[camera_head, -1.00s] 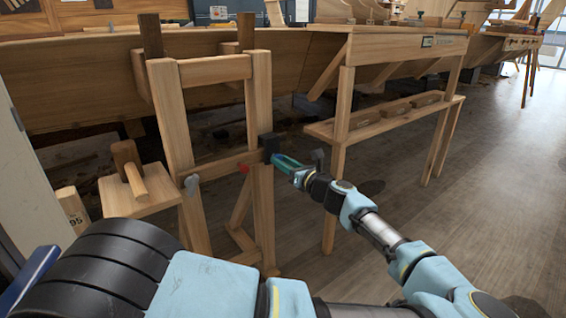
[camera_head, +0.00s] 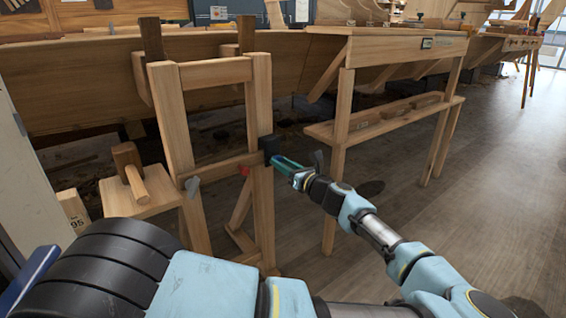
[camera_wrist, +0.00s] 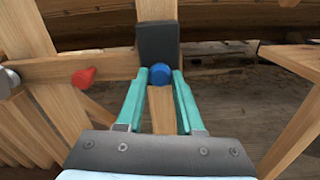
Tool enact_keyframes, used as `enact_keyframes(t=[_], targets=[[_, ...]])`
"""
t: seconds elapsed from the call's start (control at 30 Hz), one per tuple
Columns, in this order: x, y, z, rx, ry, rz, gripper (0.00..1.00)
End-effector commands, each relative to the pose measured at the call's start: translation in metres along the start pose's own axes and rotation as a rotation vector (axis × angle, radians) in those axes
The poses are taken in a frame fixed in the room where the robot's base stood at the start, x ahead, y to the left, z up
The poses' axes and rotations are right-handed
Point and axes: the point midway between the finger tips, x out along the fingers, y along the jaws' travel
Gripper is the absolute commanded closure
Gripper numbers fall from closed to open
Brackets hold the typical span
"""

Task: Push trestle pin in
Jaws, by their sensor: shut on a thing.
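The wooden trestle (camera_head: 262,205) stands beside the hull, with a crossbar (camera_head: 215,167) between its two uprights. A black block (camera_head: 270,146) sits on its right upright, and the block also shows in the wrist view (camera_wrist: 158,43). A blue round knob (camera_wrist: 160,73), perhaps the head of the pin, lies just below the block. My gripper (camera_head: 280,161) is shut on the blue knob, with one teal finger on each side of it in the wrist view (camera_wrist: 160,84). The knob's far side and any shaft are hidden.
A red knob (camera_wrist: 84,76) and a grey knob (camera_head: 192,187) sit on the crossbar to the left. A mallet (camera_head: 128,168) lies on a small wooden stand (camera_head: 155,207). A bench with a lower shelf (camera_head: 385,122) stands right. Floor at right is clear.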

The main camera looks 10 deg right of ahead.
Motion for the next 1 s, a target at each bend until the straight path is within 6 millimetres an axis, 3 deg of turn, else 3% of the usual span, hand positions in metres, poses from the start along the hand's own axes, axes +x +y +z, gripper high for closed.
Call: enact_keyframes(t=[0.33,0.37,0.63,1.0], targets=[[0.0021,0.0006,0.0004,0.001,-0.001,0.001,1.0],[0.0021,0.0005,0.0004,0.0,-0.001,0.001,0.63],[0.002,0.0002,0.0003,0.001,0.0,0.0,0.33],[-0.0073,-0.0009,0.0006,0.001,0.001,-0.003,0.33]])
